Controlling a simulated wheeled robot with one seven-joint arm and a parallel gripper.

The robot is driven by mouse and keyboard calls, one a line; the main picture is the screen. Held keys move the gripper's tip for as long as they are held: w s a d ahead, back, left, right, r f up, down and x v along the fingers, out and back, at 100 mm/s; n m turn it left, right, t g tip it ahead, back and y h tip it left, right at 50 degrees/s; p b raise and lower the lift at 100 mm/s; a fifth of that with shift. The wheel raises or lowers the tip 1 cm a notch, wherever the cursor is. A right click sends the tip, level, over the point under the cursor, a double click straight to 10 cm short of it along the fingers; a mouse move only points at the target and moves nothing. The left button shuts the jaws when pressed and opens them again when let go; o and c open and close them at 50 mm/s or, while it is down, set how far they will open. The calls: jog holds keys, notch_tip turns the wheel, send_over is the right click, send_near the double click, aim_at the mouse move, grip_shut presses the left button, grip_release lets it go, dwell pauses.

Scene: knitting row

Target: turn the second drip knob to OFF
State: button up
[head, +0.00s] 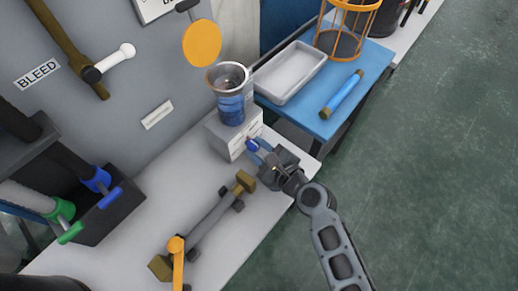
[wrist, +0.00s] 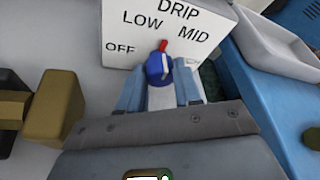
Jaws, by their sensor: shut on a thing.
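The drip knob (wrist: 157,67) is blue with a red pointer, on a white box (head: 224,141) marked DRIP, with OFF, LOW and MID around the knob. In the wrist view the pointer stands nearly upright, leaning slightly right, between LOW and MID. My gripper (head: 259,149) is at the front of the box, shut on the knob. Its two bluish fingers show on either side of the knob in the wrist view (wrist: 158,84). Only this one drip knob is readable. In the head view the gripper partly covers the knob (head: 252,144).
A clear cup with blue liquid (head: 231,108) stands on the box. A valve with brass ends (head: 209,221) and an orange handle lies left of my gripper. A blue table (head: 307,119) with a white tray (head: 290,75) stands right. A dark holder (head: 110,218) is at left.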

dwell(0.3)
jog(key=o, duration=1)
jog(key=shift+o, duration=0.2)
jog(key=shift+s, duration=0.1)
jog(key=shift+v, duration=3.85)
